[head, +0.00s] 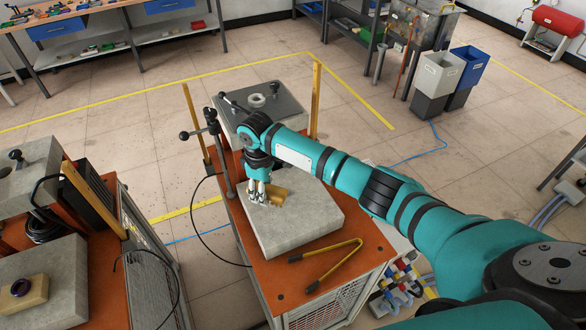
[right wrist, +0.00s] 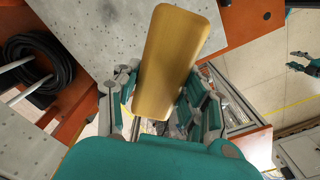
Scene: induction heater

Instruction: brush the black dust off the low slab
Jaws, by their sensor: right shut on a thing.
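The low slab (head: 310,222) is a pale grey block on the orange top of the near heater bench. It also fills the upper left of the right wrist view (right wrist: 95,22). Small dark specks show on it there, but I cannot tell dust from pits. My right gripper (head: 258,198) is over the slab's back left part, shut on a yellow-brown brush (right wrist: 172,62). The brush's bristles are hidden, and I cannot tell whether they touch the slab. Small teal and dark fingers, seemingly my left gripper (right wrist: 302,62), show at the wrist view's right edge.
Yellow tongs (head: 325,251) lie on the orange bench top (head: 345,262) before the slab. A dark clamp stand (head: 221,150) stands at the slab's left. Behind is a grey plate (head: 285,106) on another block. A second bench with a tan block (head: 30,292) is at left.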

